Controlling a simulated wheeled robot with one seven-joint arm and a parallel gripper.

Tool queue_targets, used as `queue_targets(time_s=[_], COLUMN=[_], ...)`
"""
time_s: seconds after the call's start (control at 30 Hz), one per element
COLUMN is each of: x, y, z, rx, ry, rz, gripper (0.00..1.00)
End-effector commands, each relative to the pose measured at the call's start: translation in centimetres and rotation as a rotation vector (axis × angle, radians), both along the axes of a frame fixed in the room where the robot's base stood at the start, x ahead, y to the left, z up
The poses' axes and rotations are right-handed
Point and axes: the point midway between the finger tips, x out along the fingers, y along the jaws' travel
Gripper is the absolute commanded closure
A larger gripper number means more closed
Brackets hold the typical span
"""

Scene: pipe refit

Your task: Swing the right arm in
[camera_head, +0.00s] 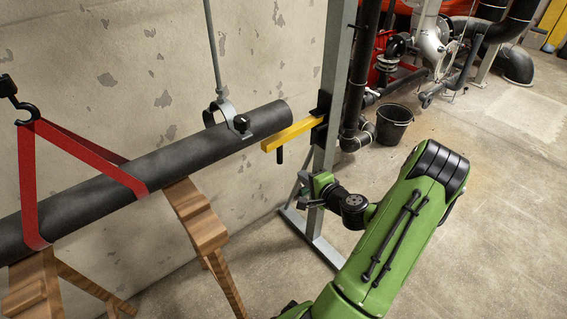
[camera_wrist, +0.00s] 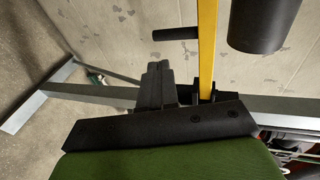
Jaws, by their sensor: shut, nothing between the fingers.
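The yellow right arm (camera_head: 292,133) is mounted by a black bracket (camera_head: 320,122) on a grey steel post (camera_head: 335,75). It points left, its free tip showing just below and in front of the dark pipe's right end (camera_head: 270,115). A short black handle (camera_head: 279,157) hangs from it near the tip. In the wrist view, the yellow arm (camera_wrist: 207,45) runs upward, with the handle (camera_wrist: 175,33) sticking out left and the pipe end (camera_wrist: 262,25) at right. My gripper (camera_wrist: 156,68) is shut and empty, left of the yellow arm and apart from the handle.
A hanger clamp (camera_head: 228,115) holds the pipe from above. A red sling (camera_head: 75,165) loops around it, and wooden stands (camera_head: 195,215) are beneath. A black bucket (camera_head: 392,122) stands behind the post. Floor at right is clear.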

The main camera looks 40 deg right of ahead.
Motion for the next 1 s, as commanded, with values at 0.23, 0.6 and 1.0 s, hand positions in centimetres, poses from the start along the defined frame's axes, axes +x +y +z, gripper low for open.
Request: queue_targets(time_s=[0.23, 0.6, 1.0], x=[5.4, 10.1, 11.1], y=[-1.2, -2.5, -2.4], z=[-1.7, -2.0, -1.8], rx=[-0.003, 0.002, 0.003], ry=[-0.003, -0.003, -0.001], rz=[0.004, -0.002, -0.028], gripper=[1.0, 1.0, 1.0])
